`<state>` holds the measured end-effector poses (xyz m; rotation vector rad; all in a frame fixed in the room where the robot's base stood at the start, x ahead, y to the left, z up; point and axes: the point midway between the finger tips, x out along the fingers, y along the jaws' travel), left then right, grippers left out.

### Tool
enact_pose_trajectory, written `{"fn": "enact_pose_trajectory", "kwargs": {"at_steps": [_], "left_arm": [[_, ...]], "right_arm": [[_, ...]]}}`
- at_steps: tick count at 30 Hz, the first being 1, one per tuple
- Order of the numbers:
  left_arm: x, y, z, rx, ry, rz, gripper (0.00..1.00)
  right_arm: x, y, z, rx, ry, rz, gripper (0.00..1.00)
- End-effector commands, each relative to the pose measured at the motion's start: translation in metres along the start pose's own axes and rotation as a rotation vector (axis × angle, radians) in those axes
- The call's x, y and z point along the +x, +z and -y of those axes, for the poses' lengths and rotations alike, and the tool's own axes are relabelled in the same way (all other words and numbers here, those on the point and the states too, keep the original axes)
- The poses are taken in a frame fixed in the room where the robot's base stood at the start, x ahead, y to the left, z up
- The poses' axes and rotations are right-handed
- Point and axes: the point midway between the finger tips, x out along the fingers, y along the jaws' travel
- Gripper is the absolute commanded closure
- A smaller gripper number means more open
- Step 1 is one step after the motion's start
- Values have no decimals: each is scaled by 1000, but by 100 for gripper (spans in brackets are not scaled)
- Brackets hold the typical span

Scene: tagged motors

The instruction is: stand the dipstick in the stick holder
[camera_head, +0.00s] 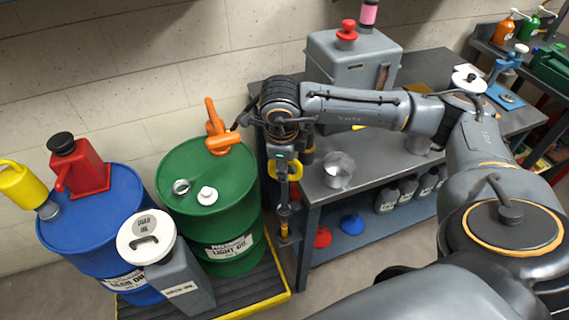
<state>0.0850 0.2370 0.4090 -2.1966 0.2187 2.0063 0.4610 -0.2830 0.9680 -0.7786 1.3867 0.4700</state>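My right arm reaches in from the right across the bench, and its wrist points down at the bench's left end. My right gripper (284,226) hangs beside the green drum, in front of the bench leg. It is small and dark here, so I cannot tell whether its fingers are open or shut. A yellow curved piece (271,168) shows beside the wrist; I cannot tell whether it belongs to the dipstick. I cannot make out the dipstick or the stick holder with certainty. My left gripper is not in view.
A green drum (237,222) with an orange pump (216,128) and a blue drum (75,234) stand on a yellow-edged pallet (268,296). A grey can (180,284) stands in front.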

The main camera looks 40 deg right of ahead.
Motion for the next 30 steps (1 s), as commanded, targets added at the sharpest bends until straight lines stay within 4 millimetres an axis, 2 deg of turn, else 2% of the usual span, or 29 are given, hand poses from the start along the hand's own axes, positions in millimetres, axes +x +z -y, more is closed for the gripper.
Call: {"fn": "enact_pose_trajectory", "kwargs": {"at_steps": [5, 12, 18, 24, 30], "left_arm": [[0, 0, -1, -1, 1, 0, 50], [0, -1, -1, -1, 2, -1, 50], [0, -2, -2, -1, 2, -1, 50], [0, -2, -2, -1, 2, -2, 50], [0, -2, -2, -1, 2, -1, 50]], "right_arm": [[-19, 1, 1, -1, -2, 4, 60], [-71, 2, 1, -1, -4, 7, 60], [-105, 1, 0, 0, -2, 4, 60], [-119, 0, 0, 0, -1, 2, 60], [-120, 0, 0, 0, -1, 1, 60]]}}
